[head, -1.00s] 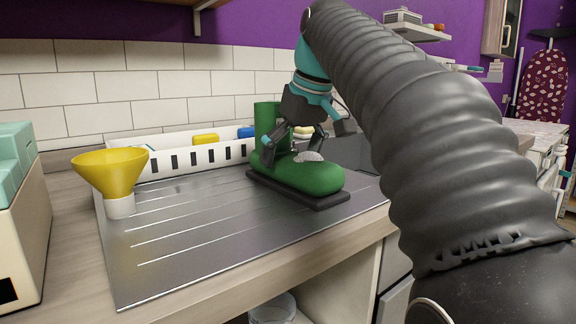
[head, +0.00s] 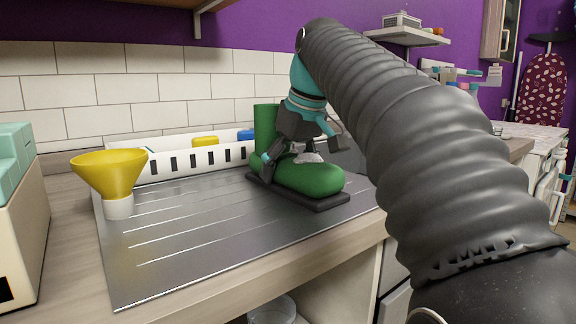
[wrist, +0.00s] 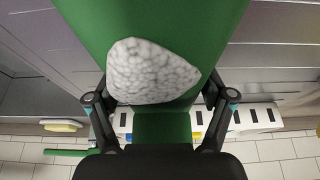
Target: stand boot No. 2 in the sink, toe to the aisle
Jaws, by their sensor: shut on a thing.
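A green boot (head: 305,178) with a dark sole stands upright on the metal drainboard (head: 185,245). Its shaft is at the back left and its toe points to the front right. No number can be read on it. My gripper (head: 289,160) is shut on the boot, its fingers around the part just in front of the shaft. In the wrist view the fingers sit on both sides of the green boot (wrist: 160,20), which bears a whitish mottled patch (wrist: 150,72). The sink (head: 347,160) shows only as a grey strip to the right, mostly hidden by my arm.
A yellow funnel (head: 108,172) stands at the drainboard's left edge. A white slotted rack (head: 185,163) with yellow and blue items runs along the tiled wall behind. A box with teal items (head: 20,215) stands at far left. The front drainboard is clear.

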